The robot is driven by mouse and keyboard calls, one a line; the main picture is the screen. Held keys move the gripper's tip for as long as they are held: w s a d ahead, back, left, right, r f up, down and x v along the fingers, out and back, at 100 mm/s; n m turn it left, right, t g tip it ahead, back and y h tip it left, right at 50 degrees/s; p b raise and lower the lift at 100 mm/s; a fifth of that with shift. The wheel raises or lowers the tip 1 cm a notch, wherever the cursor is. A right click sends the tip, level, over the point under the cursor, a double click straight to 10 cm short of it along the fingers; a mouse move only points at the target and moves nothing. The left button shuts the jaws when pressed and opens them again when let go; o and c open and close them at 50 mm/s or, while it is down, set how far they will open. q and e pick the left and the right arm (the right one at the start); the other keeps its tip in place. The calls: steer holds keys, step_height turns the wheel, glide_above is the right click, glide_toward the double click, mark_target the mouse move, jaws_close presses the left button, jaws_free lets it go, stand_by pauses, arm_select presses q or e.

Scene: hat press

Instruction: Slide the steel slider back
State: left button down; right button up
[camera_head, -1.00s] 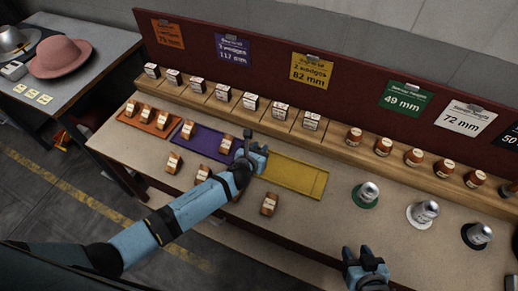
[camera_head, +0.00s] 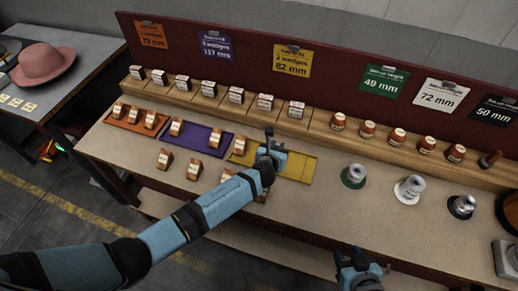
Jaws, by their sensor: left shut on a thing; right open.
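I cannot clearly make out the steel slider. A grey metallic block (camera_head: 505,258) is cut off at the right edge, and I cannot tell whether it is the slider. My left gripper (camera_head: 272,148) is over the yellow tray (camera_head: 299,169). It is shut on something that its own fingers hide. A wooden block (camera_head: 240,147) with a white label sits in the tray's left end, beside the gripper. My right gripper (camera_head: 357,262) is open and empty above the bench's front edge.
Orange (camera_head: 131,124) and purple (camera_head: 196,145) trays with wooden blocks lie to the left. Loose blocks (camera_head: 194,168) lie in front. A wooden ledge (camera_head: 316,118) with several items runs behind.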

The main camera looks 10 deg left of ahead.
arm_select(q)
steer(key=d, duration=0.3)
steer(key=s+d+b, duration=0.1)
steer(key=d, duration=0.3)
steer(key=s+d, duration=0.1)
steer(key=d, duration=0.3)
steer(key=shift+s, duration=0.1)
steer(key=shift+s+d, duration=0.1)
steer(key=shift+d, duration=0.35)
steer(key=c, duration=1.3)
jaws_free()
steer(key=shift+d, duration=0.1)
steer(key=o, duration=0.3)
steer(key=shift+d, duration=0.1)
